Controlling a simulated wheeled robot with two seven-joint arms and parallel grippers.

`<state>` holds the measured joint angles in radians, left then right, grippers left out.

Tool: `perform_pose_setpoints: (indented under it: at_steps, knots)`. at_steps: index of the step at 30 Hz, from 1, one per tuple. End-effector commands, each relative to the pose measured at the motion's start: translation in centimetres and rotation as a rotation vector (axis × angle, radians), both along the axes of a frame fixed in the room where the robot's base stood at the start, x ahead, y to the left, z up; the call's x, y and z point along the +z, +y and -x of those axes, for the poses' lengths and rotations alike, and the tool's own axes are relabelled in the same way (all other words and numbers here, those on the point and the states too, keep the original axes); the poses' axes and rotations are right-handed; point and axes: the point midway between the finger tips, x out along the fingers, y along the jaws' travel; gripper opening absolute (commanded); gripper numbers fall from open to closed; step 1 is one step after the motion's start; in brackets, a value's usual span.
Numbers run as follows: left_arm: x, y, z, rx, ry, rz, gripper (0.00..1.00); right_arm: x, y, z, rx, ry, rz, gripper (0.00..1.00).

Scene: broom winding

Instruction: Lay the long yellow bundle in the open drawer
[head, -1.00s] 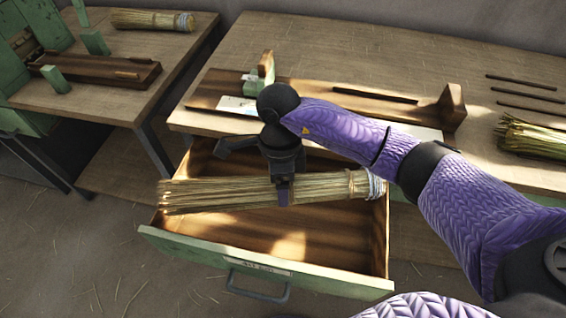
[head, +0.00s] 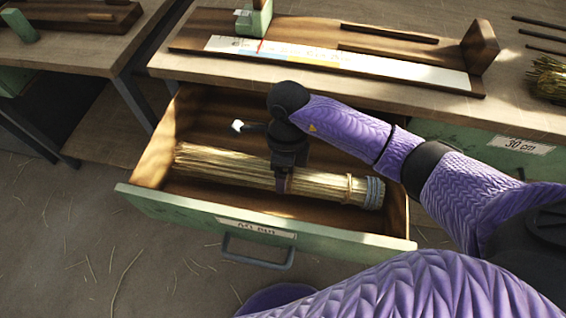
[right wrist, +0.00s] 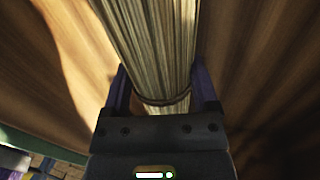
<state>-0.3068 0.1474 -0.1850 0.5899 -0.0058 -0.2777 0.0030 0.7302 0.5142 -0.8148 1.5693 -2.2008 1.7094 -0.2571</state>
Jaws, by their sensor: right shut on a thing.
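The long yellow bundle (head: 225,168) is a straw bundle with a pale blue-grey binding at its right end. It lies lengthwise within the walls of the open drawer (head: 365,238), low down; whether it touches the drawer floor I cannot tell. My right gripper (head: 282,184) is shut around the bundle's middle from above. In the right wrist view the bundle (right wrist: 150,45) runs between the two fingers (right wrist: 162,88), with a thin dark tie across it. The drawer has a green front with a label and a handle. My left gripper is not in view.
The workbench (head: 400,45) stands behind the drawer and bears a wooden jig with a measuring strip (head: 340,60). Another straw bundle (head: 546,78) and dark rods lie at the right. A closed drawer labelled 30 cm (head: 520,146) is right of the open one.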

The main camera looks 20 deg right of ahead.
Motion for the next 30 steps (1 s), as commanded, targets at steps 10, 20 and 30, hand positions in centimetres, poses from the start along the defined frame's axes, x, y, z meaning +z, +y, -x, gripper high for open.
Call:
perform_pose_setpoints:
  at_steps: [10,20,30]
  knots:
    - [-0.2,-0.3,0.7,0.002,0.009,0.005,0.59,-0.4,0.0,0.0,0.0,-0.001,0.0,0.05]
    - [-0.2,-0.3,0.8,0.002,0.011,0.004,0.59,-0.4,0.0,0.0,0.0,-0.001,0.0,1.0]
    - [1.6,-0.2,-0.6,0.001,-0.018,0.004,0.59,3.5,-0.4,-0.7,-0.001,-0.008,0.001,1.0]
